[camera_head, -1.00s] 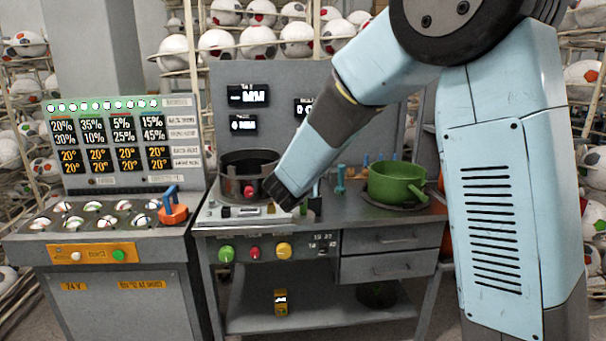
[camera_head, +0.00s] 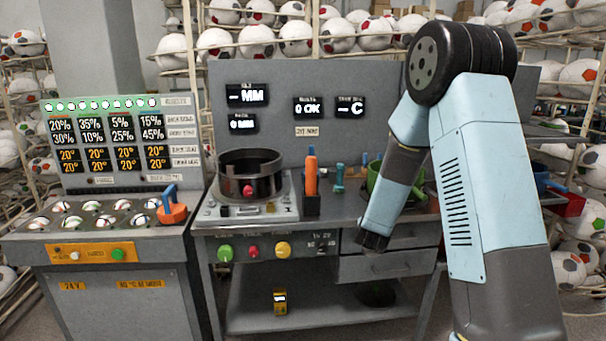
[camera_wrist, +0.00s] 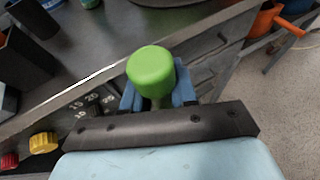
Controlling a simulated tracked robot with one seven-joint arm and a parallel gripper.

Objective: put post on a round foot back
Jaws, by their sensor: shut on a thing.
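The green-topped post (camera_wrist: 152,72) is between the blue fingers of my gripper (camera_wrist: 157,97) in the wrist view. Its rounded green top faces the camera; a narrower stem shows below, and its foot is hidden. The gripper is shut on it. In the wrist view it appears over the front edge of the workbench, by the drawers. In the head view my dark wrist end (camera_head: 374,241) is in front of the drawers, and the fingers and post cannot be made out. A teal post (camera_head: 339,179) stands at the back of the bench.
A black round pot (camera_head: 252,176) sits on the press plate at left. An orange-handled tool (camera_head: 311,172) stands in a dark holder (camera_head: 311,206). A green pot (camera_head: 383,186) is partly behind my arm. Drawers (camera_head: 385,266) and knobs (camera_head: 283,249) line the bench front.

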